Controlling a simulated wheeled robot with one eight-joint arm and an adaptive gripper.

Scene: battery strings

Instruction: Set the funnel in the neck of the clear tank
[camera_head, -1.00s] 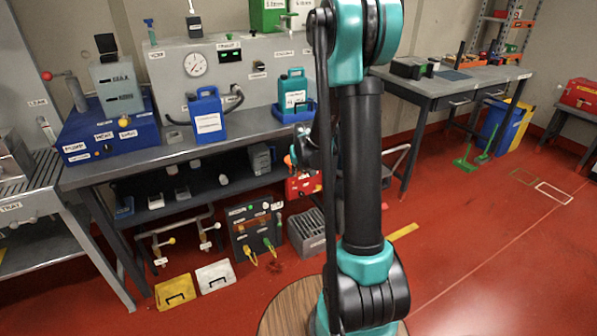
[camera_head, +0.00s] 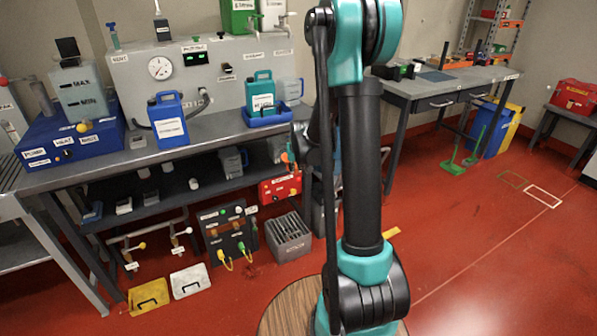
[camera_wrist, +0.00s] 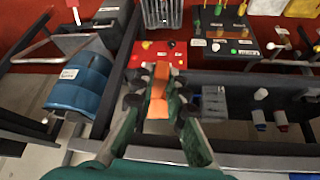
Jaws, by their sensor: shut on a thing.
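The clear tank (camera_head: 80,97), a translucent grey box marked MAX and MIN, stands on a blue base at the left of the bench. A black part sticks up at its top; I cannot tell whether the neck is open. My gripper (camera_wrist: 158,97) is shut on an orange thing in the wrist view, which looks like the funnel (camera_wrist: 158,82). The shape is partly hidden by the fingers. In the head view my gripper is mostly hidden behind my arm, with a bit of orange (camera_head: 286,157) showing at its left, well right of the tank.
A blue jug (camera_head: 168,122) and a teal jug (camera_head: 259,92) in a blue tray stand on the bench (camera_head: 210,150). A gauge panel (camera_head: 135,85) rises behind. A red box (camera_head: 280,189) and a grey slatted bin (camera_head: 288,240) are below.

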